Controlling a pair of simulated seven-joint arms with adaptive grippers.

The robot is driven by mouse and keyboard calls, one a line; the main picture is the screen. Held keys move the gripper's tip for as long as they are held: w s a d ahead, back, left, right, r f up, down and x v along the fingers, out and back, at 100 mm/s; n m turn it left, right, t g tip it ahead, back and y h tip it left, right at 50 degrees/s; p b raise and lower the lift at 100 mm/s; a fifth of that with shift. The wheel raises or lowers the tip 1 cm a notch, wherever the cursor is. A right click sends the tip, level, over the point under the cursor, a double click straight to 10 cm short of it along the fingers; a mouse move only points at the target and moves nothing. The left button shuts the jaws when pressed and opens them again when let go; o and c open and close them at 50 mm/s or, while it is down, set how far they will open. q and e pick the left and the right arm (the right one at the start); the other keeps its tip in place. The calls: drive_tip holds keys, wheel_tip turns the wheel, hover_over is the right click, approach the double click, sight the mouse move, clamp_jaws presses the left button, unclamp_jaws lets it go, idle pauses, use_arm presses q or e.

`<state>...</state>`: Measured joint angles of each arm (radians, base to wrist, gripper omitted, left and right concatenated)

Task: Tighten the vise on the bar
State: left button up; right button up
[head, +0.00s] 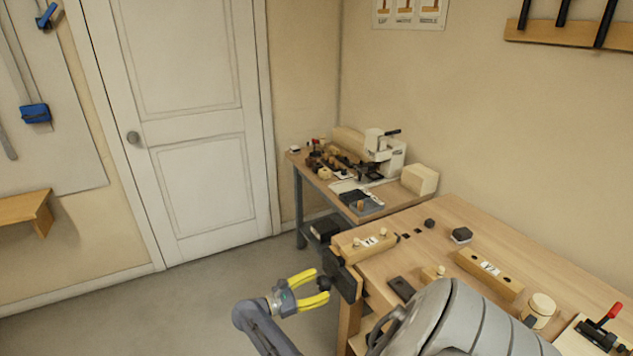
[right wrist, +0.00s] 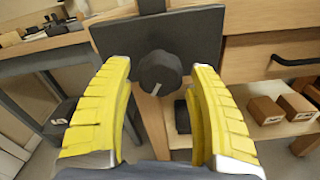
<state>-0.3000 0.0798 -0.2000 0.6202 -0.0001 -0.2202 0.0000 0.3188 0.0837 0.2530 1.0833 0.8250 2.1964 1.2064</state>
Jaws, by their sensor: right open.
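The vise's dark jaw plate (head: 344,274) is at the left end of the wooden bench in the head view; the plate also shows in the right wrist view (right wrist: 205,35). A round, ridged black knob (right wrist: 160,73) stands out from it. My right gripper (head: 318,286) is open, its yellow fingers pointing at the knob. In the right wrist view the fingertips are on either side of the knob, with gaps; I see no grip on it. I cannot make out the bar in the vise. My left gripper is not in view.
Labelled wooden blocks (head: 490,274) and small parts lie on the bench top (head: 445,222). A side table with a white machine (head: 385,158) stands behind. A drawer handle (right wrist: 294,60) and small wooden blocks (right wrist: 265,110) are at right in the wrist view. Open floor lies left.

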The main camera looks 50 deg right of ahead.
drive_tip(key=shift+a, duration=0.1)
drive_tip(key=v, duration=0.7)
idle(0.5)
idle(0.5)
